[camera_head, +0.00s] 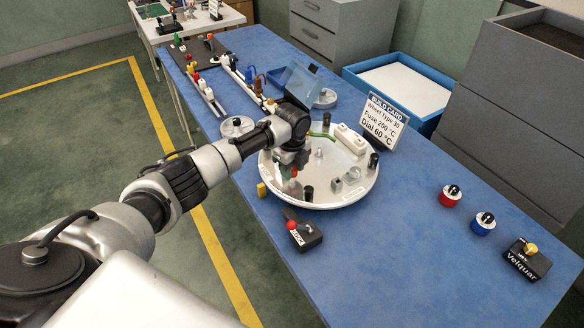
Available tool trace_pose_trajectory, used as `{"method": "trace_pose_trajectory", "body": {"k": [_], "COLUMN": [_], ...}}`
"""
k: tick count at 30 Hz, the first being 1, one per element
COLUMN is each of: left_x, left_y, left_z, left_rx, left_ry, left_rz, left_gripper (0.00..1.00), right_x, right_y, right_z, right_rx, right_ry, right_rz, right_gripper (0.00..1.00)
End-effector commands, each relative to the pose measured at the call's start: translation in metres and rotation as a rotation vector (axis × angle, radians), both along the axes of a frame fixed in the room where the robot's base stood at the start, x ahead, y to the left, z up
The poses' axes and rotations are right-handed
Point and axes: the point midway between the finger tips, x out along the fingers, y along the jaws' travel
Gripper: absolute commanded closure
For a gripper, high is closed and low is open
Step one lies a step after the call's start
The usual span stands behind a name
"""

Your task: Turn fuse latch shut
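A round white plate (340,196) lies on the blue table and carries several small fittings. My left gripper (290,166) points down over the left part of this plate. Its wrist covers most of the fingers, so I cannot tell whether they are open or touching a fitting. A small red piece (294,172) shows beside the fingers. I cannot make out for certain which fitting is the fuse latch; it may be hidden by the gripper. A black block with a red knob and a lettered label (304,234) sits just in front of the plate. My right gripper is not in view.
A build card (384,113) stands behind the plate. A blue tray (434,122) is at the back right. A red dial (450,196), a blue dial (483,223) and a black "Velquar" box (526,262) are at the right. The front-middle table is clear.

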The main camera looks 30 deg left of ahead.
Motion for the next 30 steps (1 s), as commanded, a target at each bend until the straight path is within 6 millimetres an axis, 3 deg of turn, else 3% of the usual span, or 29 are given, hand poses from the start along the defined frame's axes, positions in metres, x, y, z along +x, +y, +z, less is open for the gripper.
{"method": "trace_pose_trajectory", "body": {"k": [8, 21, 30], "left_x": [0.0, 0.0, -0.001], "left_y": [0.0, 0.0, 0.0], "left_z": [0.014, 0.094, 0.108], "left_rx": [-0.001, 0.0, 0.0], "left_ry": [-0.002, -0.003, 0.001], "left_rz": [-0.001, 0.0, 0.001], "left_gripper": [0.6, 0.6, 0.6], "right_x": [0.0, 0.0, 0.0], "right_y": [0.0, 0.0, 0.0], "right_z": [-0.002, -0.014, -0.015], "right_rx": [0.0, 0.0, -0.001], "right_ry": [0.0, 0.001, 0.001], "right_rz": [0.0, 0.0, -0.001], "right_gripper": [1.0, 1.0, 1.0]}}
